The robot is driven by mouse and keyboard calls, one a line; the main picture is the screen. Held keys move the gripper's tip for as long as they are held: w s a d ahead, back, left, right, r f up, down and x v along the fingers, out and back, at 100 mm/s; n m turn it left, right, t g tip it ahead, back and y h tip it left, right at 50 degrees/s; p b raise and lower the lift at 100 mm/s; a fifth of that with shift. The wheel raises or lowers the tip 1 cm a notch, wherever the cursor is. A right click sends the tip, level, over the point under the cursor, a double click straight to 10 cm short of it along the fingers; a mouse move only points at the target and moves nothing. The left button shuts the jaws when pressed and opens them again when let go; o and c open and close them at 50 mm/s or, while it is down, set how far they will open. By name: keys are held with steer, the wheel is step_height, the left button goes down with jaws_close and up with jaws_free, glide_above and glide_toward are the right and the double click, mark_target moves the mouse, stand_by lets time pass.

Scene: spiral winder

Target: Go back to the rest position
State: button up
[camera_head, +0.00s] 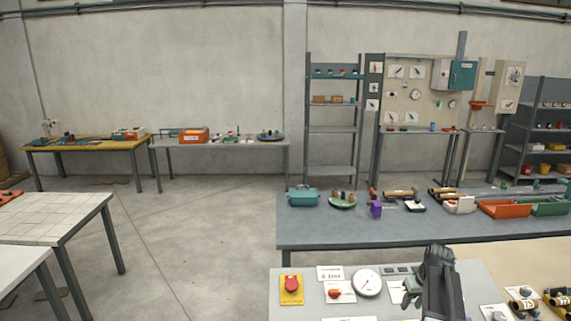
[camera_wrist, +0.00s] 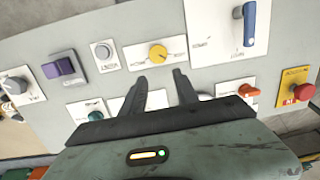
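My gripper (camera_wrist: 160,83) is open, with two dark fingers apart and nothing held between them. In the wrist view it is over a grey control panel (camera_wrist: 135,22), below a yellow knob (camera_wrist: 158,53) on a white plate. I cannot tell whether the fingers touch the panel. In the head view my gripper (camera_head: 410,291) is low, right of centre, above the same panel (camera_head: 305,312). My arm hides part of the panel there. No marker of the rest position shows.
The panel carries a red button (camera_head: 291,284), a white gauge (camera_head: 367,282), an orange lever (camera_wrist: 247,90), a blue lever (camera_wrist: 249,25) and a purple switch (camera_wrist: 65,67). A grey workbench (camera_head: 340,235) with tools and bins stands behind. Open floor (camera_head: 200,240) lies left.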

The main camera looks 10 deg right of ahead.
steer(key=s+a+g, duration=0.1)
steer(key=s+a, duration=0.3)
steer(key=a, duration=1.2)
steer(key=s+a+g, duration=0.1)
steer(key=s+a, duration=0.2)
steer(key=a, duration=1.3)
step_height(320, 180, down, 11)
steer(key=s+a+b, duration=0.1)
steer(key=s+b, duration=0.2)
steer(key=b, duration=0.7)
steer(key=shift+g, duration=0.3)
